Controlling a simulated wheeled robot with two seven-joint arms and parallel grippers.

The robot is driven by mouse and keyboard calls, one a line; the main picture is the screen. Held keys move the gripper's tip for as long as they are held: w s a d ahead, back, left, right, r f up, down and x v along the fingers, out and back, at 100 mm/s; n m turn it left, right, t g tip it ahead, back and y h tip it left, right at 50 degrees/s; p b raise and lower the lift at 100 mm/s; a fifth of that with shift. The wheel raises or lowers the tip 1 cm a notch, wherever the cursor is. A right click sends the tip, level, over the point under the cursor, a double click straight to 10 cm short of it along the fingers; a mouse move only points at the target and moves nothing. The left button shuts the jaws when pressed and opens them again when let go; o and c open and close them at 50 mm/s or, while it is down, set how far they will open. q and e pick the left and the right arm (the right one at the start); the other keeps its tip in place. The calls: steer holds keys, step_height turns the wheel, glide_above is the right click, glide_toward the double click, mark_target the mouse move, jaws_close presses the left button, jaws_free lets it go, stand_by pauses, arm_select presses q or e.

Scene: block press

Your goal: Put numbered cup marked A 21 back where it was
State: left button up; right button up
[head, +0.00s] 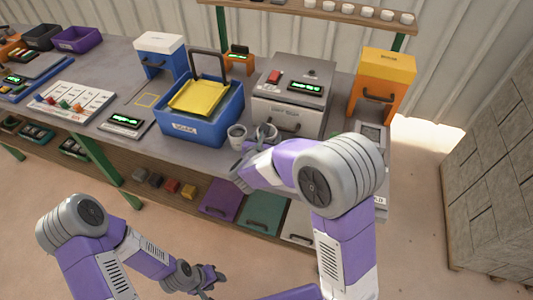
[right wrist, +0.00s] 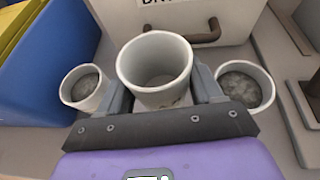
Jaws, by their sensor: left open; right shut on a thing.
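My right gripper (right wrist: 160,88) is shut on a pale grey cup (right wrist: 155,62), which looks empty inside in the right wrist view. A small mark shows low on its wall, but I cannot read it as A 21. A second cup (right wrist: 85,88) with grey filling stands to its left, and a third cup (right wrist: 245,86) with grey filling stands to its right. In the head view the left cup (head: 237,137) stands at the bench front, while my right arm partly hides the cups beside it. My left gripper (head: 208,279) is open and empty, low in front of the bench.
A blue bin (head: 205,131) with a yellow item stands left of the cups. A grey machine (head: 290,98) with a handled front stands just behind them. An orange cabinet (head: 384,82) stands right. Several small white cups line the shelf (head: 300,12) above.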

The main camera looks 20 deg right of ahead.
steer(key=shift+f+b, duration=0.75)
steer(key=shift+f, duration=1.45)
steer(key=shift+f, duration=0.15)
steer(key=o, duration=0.9)
steer(key=shift+o, duration=0.2)
